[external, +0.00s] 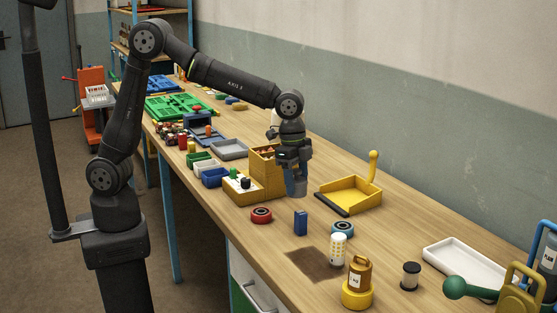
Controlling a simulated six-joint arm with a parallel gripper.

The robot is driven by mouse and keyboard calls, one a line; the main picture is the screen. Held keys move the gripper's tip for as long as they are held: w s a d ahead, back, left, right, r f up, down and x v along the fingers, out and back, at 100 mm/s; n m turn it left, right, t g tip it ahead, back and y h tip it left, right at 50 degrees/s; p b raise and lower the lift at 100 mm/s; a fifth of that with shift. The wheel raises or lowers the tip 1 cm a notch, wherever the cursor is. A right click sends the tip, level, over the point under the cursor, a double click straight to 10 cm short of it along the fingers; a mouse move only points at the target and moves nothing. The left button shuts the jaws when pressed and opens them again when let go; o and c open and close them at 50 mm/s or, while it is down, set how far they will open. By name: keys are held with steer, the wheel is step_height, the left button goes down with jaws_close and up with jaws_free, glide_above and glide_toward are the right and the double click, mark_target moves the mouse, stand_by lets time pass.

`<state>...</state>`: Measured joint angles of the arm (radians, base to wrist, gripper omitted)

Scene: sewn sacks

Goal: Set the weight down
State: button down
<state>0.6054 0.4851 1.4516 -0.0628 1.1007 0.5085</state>
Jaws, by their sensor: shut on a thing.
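My gripper (293,172) points down above the workbench, just right of the yellow box. It is shut on a small grey cylindrical thing (299,189), which appears to be the weight. The thing hangs above the bench top, behind the small blue block (300,223). Its upper part is hidden by the fingers, and its details are too small to tell. A brass-coloured piece with a handle (359,274) stands on a round yellow base (357,296) near the front.
A yellow tray (352,194) with an upright handle lies right of my gripper. Red (261,215) and blue (342,228) rings, a white dotted cylinder (338,248) and a black spool (411,276) stand nearby. A brown patch (308,264) marks otherwise bare wood.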

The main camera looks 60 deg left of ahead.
steer(key=w+a+f+n+y, duration=0.1)
steer(key=w+a+f+n, duration=0.2)
steer(key=w+a+n, duration=1.45)
steer(key=w+a+m, duration=0.4)
steer(key=a+m, duration=0.1)
steer(key=a, duration=1)
steer(key=shift+w+f+t, duration=0.15)
steer(key=shift+f+t, duration=0.1)
steer(key=shift+t, duration=0.15)
steer(key=s+a+r+n+y, duration=0.1)
steer(key=s+a+r+n, duration=0.2)
steer(key=s, duration=0.4)
steer(key=s+a+r+n, duration=0.1)
steer(key=s+a+n, duration=0.35)
steer(key=s, duration=0.35)
steer(key=w+a+f, duration=0.1)
steer(key=a+f, duration=0.1)
steer(key=a, duration=0.1)
steer(key=w+a+f, duration=0.1)
steer(key=a+f, duration=0.1)
steer(key=a, duration=0.2)
steer(key=a+f, duration=0.3)
steer(key=shift+w+a, duration=0.25)
steer(key=shift+w, duration=0.15)
steer(key=shift+f, duration=1.95)
